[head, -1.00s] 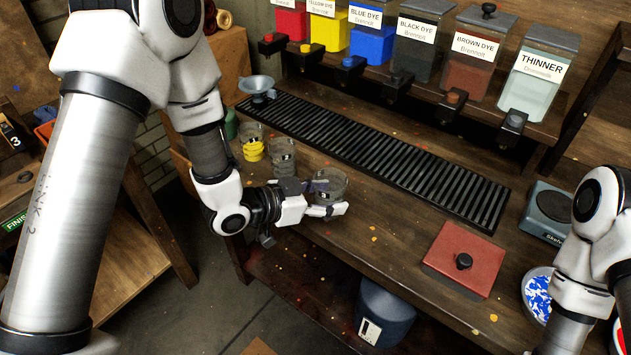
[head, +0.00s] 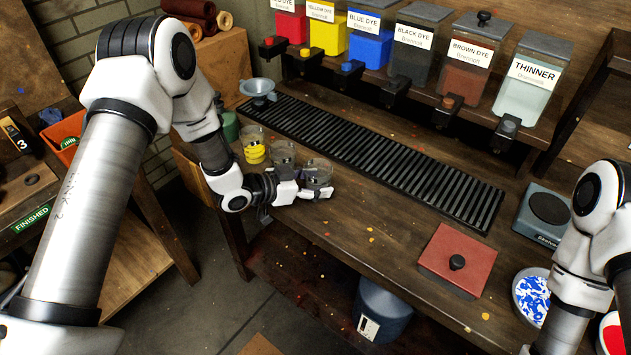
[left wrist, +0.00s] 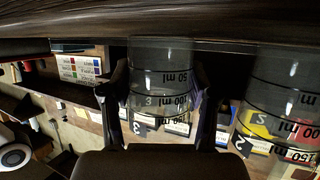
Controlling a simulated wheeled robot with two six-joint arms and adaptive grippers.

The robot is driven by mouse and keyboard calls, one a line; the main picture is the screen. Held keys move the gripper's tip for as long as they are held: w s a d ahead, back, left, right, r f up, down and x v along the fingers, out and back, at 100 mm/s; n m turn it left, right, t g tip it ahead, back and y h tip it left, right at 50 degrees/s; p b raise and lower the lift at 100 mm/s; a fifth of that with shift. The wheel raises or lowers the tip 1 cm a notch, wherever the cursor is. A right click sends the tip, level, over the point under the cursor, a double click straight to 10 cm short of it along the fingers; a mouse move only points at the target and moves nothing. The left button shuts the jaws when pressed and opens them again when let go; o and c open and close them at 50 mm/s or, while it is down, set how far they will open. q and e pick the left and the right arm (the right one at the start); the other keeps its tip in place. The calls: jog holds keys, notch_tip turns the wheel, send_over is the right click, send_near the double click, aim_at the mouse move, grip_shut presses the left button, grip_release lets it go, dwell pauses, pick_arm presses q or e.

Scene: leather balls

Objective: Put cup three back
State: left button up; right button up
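Cup three (head: 319,172) is a clear measuring cup and looks empty. My left gripper (head: 312,191) is shut around its sides. In the left wrist view, which is upside down, cup three (left wrist: 162,85) shows its "3" between the two fingers of my left gripper (left wrist: 165,105). I cannot tell whether its base touches the table. Cup two (head: 282,154) stands just left of it and looks empty; it also shows in the left wrist view (left wrist: 285,95). A cup with yellow dye (head: 254,152) stands farther left. My right gripper is out of view.
A black slatted drain rack (head: 380,160) runs behind the cups, below the dye dispensers (head: 420,50). A red lidded box (head: 457,260), a scale (head: 545,213) and a blue-spotted dish (head: 532,295) are to the right.

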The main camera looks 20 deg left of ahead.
pick_arm(q)
jog(key=o, duration=0.3)
jog(key=shift+r, duration=0.25)
jog(key=v, duration=1.2)
jog(key=s+d+f+n+g+y, duration=0.1)
jog(key=s+f+n+g+y, duration=0.15)
jog(key=s+f, duration=0.45)
jog(key=s+d+f+n+g+y, duration=0.1)
jog(key=s+f+n+g+y, duration=0.2)
jog(key=f, duration=0.6)
jog(key=s+a+f+n+g+y, duration=0.1)
jog(key=s+f, duration=0.3)
jog(key=s, duration=0.4)
jog(key=s+a+f+n+g+y, duration=0.1)
jog(key=s+f+n+g+y, duration=0.1)
jog(key=s, duration=0.7)
notch_tip(320, 180, down, 2)
jog(key=shift+s+f+g+y+b, duration=0.1)
jog(key=shift+s+g+y+b, duration=0.1)
jog(key=shift+g+y+b, duration=0.4)
jog(key=shift+w+d+n+h, duration=0.1)
jog(key=shift+n+h, duration=0.15)
